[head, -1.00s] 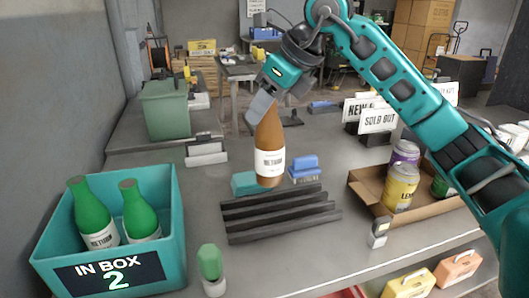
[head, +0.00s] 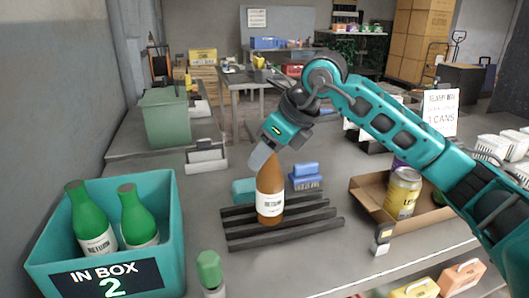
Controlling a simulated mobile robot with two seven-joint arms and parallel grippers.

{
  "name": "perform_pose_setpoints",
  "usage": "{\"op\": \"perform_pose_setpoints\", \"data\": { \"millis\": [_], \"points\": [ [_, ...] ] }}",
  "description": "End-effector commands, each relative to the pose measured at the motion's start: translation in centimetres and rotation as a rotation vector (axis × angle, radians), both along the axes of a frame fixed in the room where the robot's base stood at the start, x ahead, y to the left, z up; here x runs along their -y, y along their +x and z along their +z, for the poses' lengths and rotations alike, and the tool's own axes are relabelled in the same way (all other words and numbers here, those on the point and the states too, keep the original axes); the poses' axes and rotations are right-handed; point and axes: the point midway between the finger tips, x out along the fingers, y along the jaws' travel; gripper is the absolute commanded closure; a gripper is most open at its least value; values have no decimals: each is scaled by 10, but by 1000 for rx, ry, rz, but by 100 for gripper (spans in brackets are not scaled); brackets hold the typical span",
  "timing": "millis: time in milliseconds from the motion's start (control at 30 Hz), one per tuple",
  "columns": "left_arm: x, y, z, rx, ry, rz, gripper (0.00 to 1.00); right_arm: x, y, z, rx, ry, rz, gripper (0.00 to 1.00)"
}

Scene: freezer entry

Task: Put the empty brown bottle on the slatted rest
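The brown bottle (head: 270,183) with a white label stands nearly upright over the left-middle part of the slatted rest (head: 308,227), a rack of dark parallel bars on the counter. Its base overlaps the slats and appears to be on them, though I cannot be sure of contact. My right gripper (head: 262,156) is at the bottle's neck, shut on it from above and slightly left. The fingers hide the bottle's top. My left gripper is not in view.
A teal IN BOX 2 crate (head: 172,235) with green bottles (head: 138,218) stands at left. A small green-topped bottle (head: 209,270) is in front.

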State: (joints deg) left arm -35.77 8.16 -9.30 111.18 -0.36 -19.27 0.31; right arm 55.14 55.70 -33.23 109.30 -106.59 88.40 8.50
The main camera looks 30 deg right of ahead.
Motion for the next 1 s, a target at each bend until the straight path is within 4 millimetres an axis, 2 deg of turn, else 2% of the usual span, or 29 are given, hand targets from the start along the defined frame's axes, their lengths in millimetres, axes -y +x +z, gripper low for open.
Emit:
{"op": "perform_pose_setpoints", "data": {
  "millis": [33,233,567,733,1000],
  "points": [
    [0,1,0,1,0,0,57,0,0,0,0,0,0,59],
    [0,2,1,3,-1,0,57,0,0,0,-1,0,-1,40],
    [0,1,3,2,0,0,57,1,-1,5,0,0,-1,39],
    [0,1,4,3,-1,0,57,9,-13,27,3,-1,-3,39],
    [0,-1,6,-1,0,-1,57,24,-40,77,3,-2,-2,39]
  ]
}}
